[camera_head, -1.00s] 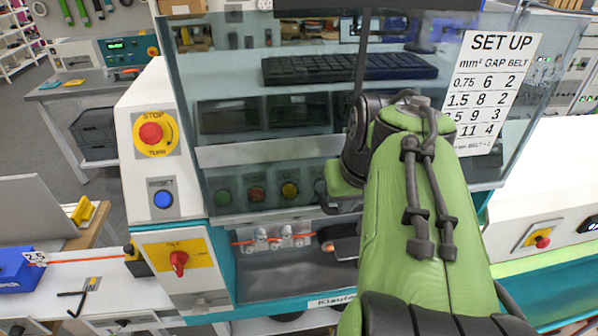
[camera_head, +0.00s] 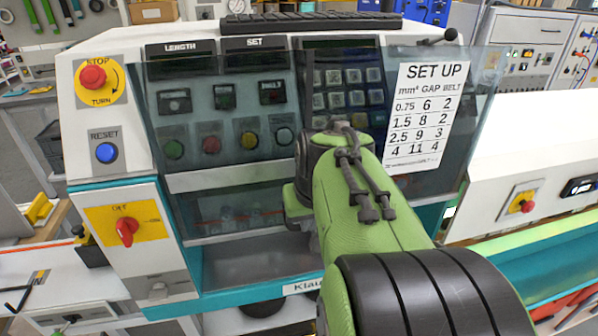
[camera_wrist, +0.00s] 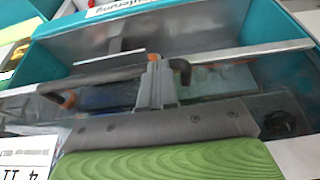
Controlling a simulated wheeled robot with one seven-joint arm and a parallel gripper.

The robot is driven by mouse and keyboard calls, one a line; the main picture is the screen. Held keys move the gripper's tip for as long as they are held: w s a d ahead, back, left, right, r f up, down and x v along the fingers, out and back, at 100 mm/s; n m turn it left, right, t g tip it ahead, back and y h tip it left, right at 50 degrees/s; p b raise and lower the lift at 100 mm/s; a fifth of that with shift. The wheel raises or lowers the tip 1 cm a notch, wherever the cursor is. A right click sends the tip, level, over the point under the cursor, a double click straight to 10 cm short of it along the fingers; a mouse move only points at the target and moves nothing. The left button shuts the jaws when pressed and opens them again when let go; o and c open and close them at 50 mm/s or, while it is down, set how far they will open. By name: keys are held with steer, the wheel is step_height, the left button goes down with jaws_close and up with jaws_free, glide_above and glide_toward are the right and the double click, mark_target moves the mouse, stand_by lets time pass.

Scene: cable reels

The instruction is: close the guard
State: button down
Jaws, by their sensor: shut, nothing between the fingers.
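The guard is a clear tinted panel with a white SET UP sheet (camera_head: 425,115) on its right. It hangs tilted in front of the machine's control panel, with a pale strip (camera_head: 235,174) across it. Its lower part reaches down over the front of the open bay (camera_head: 255,262) with the teal edge. My green arm crosses in front of the guard and hides my gripper in the head view. In the wrist view my gripper (camera_wrist: 158,82) is shut and empty at the guard, beside a dark bar (camera_wrist: 95,77). I cannot tell whether it touches the bar.
To the left are the red stop button (camera_head: 93,76), blue reset button (camera_head: 107,152) and red rotary switch (camera_head: 126,231). A black keyboard (camera_head: 310,21) lies on top of the machine. A white unit with a red knob (camera_head: 526,205) stands at the right.

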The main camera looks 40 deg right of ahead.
step_height(320, 180, down, 21)
steer(key=b, duration=1.4)
steer(key=shift+r, duration=0.15)
